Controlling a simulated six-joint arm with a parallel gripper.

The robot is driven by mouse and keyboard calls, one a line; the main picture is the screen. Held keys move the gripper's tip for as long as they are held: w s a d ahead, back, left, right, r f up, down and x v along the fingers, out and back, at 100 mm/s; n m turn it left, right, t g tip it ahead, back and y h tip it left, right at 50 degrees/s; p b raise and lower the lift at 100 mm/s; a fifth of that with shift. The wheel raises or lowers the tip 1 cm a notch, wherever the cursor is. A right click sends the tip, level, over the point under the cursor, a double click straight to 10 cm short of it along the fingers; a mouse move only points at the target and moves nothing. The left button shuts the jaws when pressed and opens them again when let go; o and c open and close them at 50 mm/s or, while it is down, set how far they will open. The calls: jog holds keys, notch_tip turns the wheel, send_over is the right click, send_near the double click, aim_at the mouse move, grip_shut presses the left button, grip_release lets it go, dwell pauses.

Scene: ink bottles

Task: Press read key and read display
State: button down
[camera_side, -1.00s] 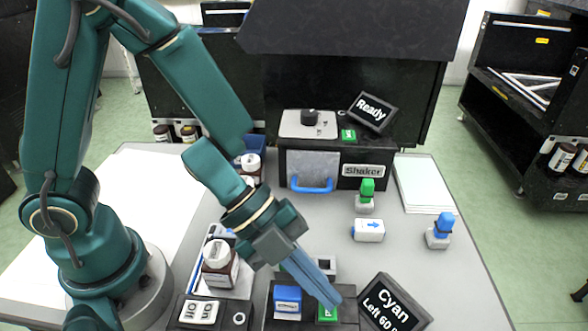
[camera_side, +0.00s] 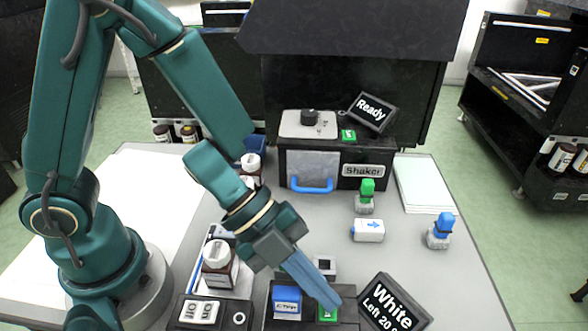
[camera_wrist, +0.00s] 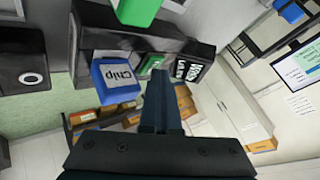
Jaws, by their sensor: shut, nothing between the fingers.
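The reader is a dark box (camera_side: 262,310) at the front of the table. It has a blue block (camera_side: 287,301) on top and a green key (camera_side: 327,315) beside it. Its tilted black display (camera_side: 392,308) reads "White" and "Left 20", with the end of the second line cut off. My gripper (camera_side: 333,304) is shut and empty, its fingertips at the green key and partly covering it. Whether they touch it I cannot tell. In the wrist view the blue block (camera_wrist: 116,82) is marked "Chip", left of my fingers.
A shaker (camera_side: 335,165) with a "Ready" display (camera_side: 370,113) stands at the back. A white-capped bottle (camera_side: 218,262) stands left of my gripper. Green (camera_side: 367,190) and blue-topped (camera_side: 440,228) pieces and a white arrow block (camera_side: 368,230) are at the right.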

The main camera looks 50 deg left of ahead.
jog(key=shift+r, duration=0.75)
jog(key=shift+r, duration=2.5)
jog(key=shift+w, duration=0.1)
